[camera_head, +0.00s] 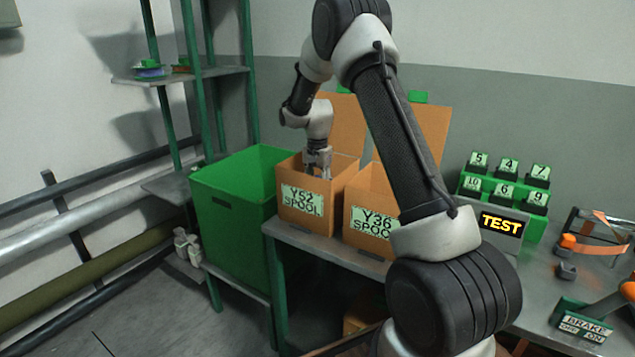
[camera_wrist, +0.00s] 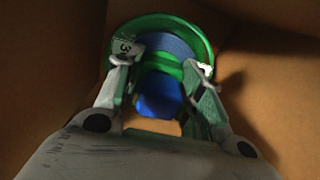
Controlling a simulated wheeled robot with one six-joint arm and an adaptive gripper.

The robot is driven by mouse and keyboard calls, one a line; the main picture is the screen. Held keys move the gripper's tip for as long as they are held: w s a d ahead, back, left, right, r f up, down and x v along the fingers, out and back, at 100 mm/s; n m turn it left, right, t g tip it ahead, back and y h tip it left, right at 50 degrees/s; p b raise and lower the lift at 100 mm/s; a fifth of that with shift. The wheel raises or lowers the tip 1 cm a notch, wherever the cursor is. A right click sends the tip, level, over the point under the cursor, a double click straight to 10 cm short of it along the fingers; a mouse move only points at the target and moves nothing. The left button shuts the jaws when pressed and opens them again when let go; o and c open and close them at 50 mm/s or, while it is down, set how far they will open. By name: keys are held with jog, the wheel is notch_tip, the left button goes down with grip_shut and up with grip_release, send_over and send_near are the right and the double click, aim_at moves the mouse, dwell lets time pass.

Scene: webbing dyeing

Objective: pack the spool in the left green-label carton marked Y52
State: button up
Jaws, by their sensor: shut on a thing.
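The carton marked Y52 SPOOL (camera_head: 297,221) stands open on the bench, with a green label on its front. My gripper (camera_head: 318,172) reaches down into its open top. In the wrist view my gripper (camera_wrist: 165,85) is shut on a green spool (camera_wrist: 200,42) with blue on it, one finger on each side. Brown carton walls surround the spool there. I cannot tell whether the spool touches the carton floor. The spool is hidden by the carton in the head view.
A carton marked Y36 (camera_head: 362,222) stands just right of Y52, partly behind my arm. A large green bin (camera_head: 235,225) stands close on the left. A TEST display (camera_head: 500,224) and numbered green blocks (camera_head: 508,163) are at the right. A shelf (camera_head: 180,77) holds more spools.

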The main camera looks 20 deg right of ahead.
jog(key=shift+f, duration=0.25)
jog(key=o, duration=1.3)
notch_tip(320, 180, up, 12)
jog(key=shift+r, duration=0.1)
